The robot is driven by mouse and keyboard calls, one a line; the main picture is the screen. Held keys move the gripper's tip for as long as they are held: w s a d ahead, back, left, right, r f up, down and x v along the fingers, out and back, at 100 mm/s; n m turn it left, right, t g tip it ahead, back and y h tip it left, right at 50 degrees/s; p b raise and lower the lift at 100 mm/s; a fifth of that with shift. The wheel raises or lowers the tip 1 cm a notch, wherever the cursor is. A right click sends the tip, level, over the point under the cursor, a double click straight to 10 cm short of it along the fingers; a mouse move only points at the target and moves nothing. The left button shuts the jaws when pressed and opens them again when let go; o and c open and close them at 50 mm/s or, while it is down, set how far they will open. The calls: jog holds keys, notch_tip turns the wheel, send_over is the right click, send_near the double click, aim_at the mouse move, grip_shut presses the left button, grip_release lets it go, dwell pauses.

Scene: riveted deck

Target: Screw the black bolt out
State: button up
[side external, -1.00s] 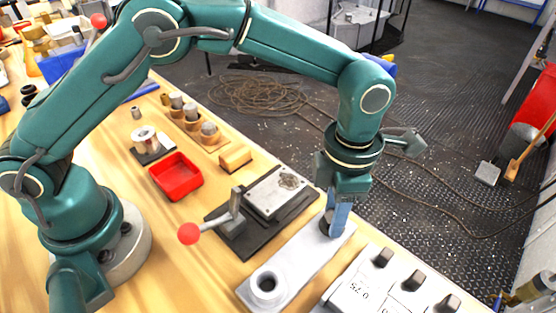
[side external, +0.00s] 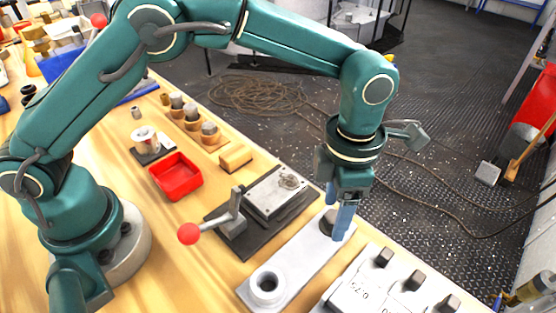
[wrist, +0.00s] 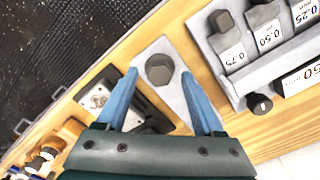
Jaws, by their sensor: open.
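The black hex-headed bolt (side external: 328,223) stands in the far end of a light grey metal plate (side external: 305,250) on the bench. In the wrist view the bolt (wrist: 159,68) shows its dark head from above, seated in the plate (wrist: 168,94). My gripper (side external: 336,212) is open above the bolt, its two blue fingers pointing down. In the wrist view my gripper (wrist: 159,73) has one fingertip to each side of the head, with visible gaps. The side external view shows part of the bolt hidden behind a finger.
The plate's near end has a raised round socket (side external: 268,285). A clamp fixture with a red-knobbed lever (side external: 189,234) is to the left. A grey rack with labelled black blocks (side external: 384,257) stands close on the right. A red tray (side external: 176,177) sits farther left.

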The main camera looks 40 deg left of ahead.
aim_at(334, 217)
jog(key=shift+r, duration=2)
